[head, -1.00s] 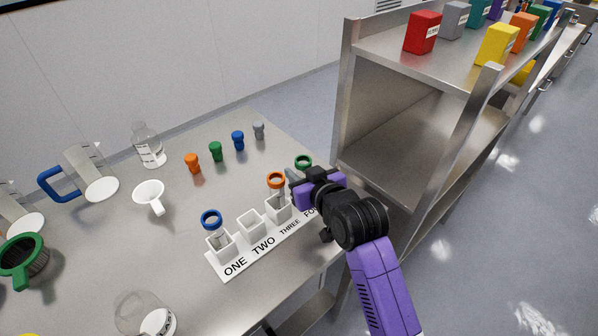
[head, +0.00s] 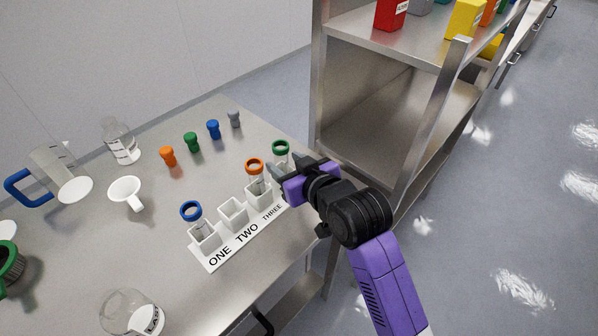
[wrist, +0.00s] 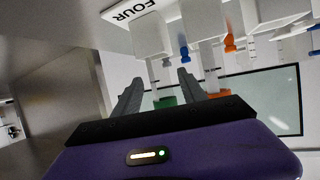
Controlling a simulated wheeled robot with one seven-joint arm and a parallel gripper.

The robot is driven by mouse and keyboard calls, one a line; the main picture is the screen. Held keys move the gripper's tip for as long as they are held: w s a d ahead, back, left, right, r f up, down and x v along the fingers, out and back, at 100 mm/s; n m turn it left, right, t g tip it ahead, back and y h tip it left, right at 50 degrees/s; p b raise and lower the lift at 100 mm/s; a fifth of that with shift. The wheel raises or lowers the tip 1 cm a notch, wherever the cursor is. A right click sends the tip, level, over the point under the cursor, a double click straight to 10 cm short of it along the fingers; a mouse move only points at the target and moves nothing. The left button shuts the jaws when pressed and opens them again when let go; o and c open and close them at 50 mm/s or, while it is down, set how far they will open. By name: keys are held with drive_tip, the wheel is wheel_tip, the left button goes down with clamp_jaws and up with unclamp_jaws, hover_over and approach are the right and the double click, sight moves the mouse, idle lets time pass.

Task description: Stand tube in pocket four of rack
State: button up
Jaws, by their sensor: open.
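The white rack (head: 214,262) stands on the steel table, its pockets labelled ONE, TWO and THREE in the head view. The FOUR label (wrist: 130,8) shows upside down in the wrist view. A green-ringed tube (head: 280,148) appears to stand in pocket four; my gripper hides its lower part in the head view. Its green ring (wrist: 165,102) lies between my fingers in the wrist picture. My gripper (head: 288,165) is open beside it, with no visible hold on it. A blue-ringed tube (head: 191,211) is in pocket one and an orange-ringed tube (head: 255,166) in pocket three. Pocket two (head: 233,214) is empty.
Orange (head: 168,156), green (head: 191,142), blue (head: 213,129) and grey (head: 234,119) stoppers stand behind the rack. A white funnel (head: 126,192) and glassware occupy the left. A steel shelf unit (head: 400,120) stands close on the right. The table between funnel and rack is clear.

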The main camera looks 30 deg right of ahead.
drive_tip(key=v, duration=0.6)
drive_tip(key=shift+s, duration=0.4)
drive_tip(key=shift+r, duration=0.1)
drive_tip(key=s+f, duration=0.1)
drive_tip(key=s, duration=0.1)
drive_tip(key=s+f, duration=0.4)
drive_tip(key=s, duration=0.1)
drive_tip(key=shift+d+f, duration=0.25)
drive_tip(key=shift+d, duration=0.15)
drive_tip(key=s+a+t, duration=0.1)
drive_tip(key=s+a, duration=0.1)
drive_tip(key=s, duration=2.4)
drive_tip(key=shift+s+r, duration=0.25)
drive_tip(key=shift+s, duration=0.05)
drive_tip(key=shift+a, duration=0.1)
